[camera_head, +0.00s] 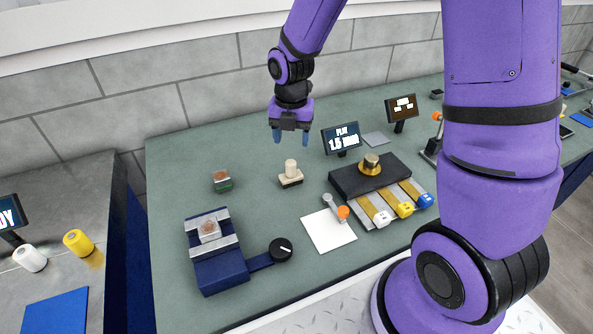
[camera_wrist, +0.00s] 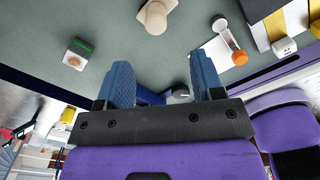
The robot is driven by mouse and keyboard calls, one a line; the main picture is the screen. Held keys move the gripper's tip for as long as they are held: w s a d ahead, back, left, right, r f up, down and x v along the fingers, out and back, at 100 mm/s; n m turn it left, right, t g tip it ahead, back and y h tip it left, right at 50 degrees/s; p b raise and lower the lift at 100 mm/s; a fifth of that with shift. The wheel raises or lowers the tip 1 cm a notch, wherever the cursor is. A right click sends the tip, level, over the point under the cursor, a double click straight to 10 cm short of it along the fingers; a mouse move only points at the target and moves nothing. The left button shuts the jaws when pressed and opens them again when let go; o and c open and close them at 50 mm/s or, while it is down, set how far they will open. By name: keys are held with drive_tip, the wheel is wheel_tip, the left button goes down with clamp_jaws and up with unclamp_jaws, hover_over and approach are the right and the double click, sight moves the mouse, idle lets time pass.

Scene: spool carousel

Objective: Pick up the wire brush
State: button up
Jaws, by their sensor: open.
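The wire brush (camera_head: 290,174) appears to be the cream block with a rounded upright knob and a dark underside, standing on the green bench. In the wrist view its cream top (camera_wrist: 156,16) shows at the upper edge, beyond the fingertips. My gripper (camera_head: 291,138) is open and empty, with its blue fingers pointing down. It hangs above the bench, apart from the brush and toward the wall side of it. In the wrist view the two fingers (camera_wrist: 161,78) stand wide apart with nothing between them.
A blue vise (camera_head: 221,268), a white pad (camera_head: 329,238) with an orange-ended tool, and a dark spool fixture (camera_head: 345,181) are nearby. A display (camera_head: 341,138) stands behind. Bench around the brush is clear.

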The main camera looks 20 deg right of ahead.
sight(290, 162)
wheel_tip(290, 162, down, 5)
drive_tip(key=shift+f, duration=0.1)
drive_tip(key=shift+w+a+f, duration=0.1)
drive_tip(key=shift+w+f, duration=0.05)
drive_tip(key=shift+f, duration=1.3)
drive_tip(key=shift+w+f, duration=0.1)
drive_tip(key=shift+f, duration=1.35)
drive_tip(key=c, duration=1.1)
drive_tip(key=shift+r, duration=0.2)
